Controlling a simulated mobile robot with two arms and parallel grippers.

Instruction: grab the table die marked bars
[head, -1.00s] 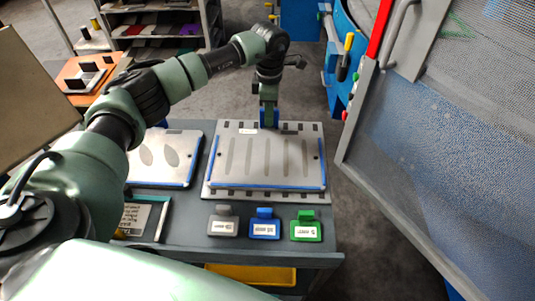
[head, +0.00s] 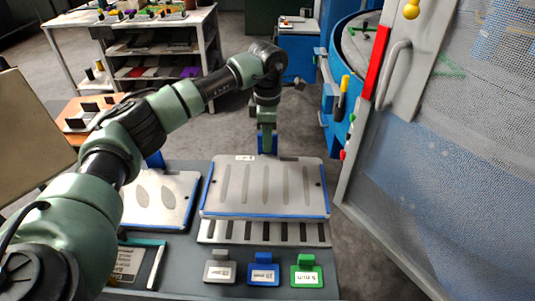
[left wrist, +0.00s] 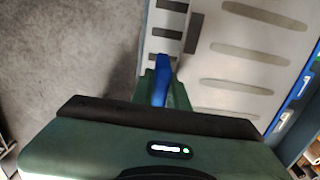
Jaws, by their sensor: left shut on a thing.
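The bars die (head: 234,205) is a pale metal plate with several long bar-shaped slots and a blue front edge. My left gripper (head: 267,148) is shut on its far edge, pointing down, and the die sits above its striped base plate (head: 207,231). The fingers' contact is partly hidden. A second table die (head: 172,215), marked with ovals, lies to the left, partly behind my arm. My right gripper is not in view.
Grey, blue (head: 263,272) and green (head: 306,274) labelled clips stand along the front of the table. A mesh door (head: 440,170) rises close on the right. A shelf unit (head: 160,60) stands behind at the left. Floor is open behind the table.

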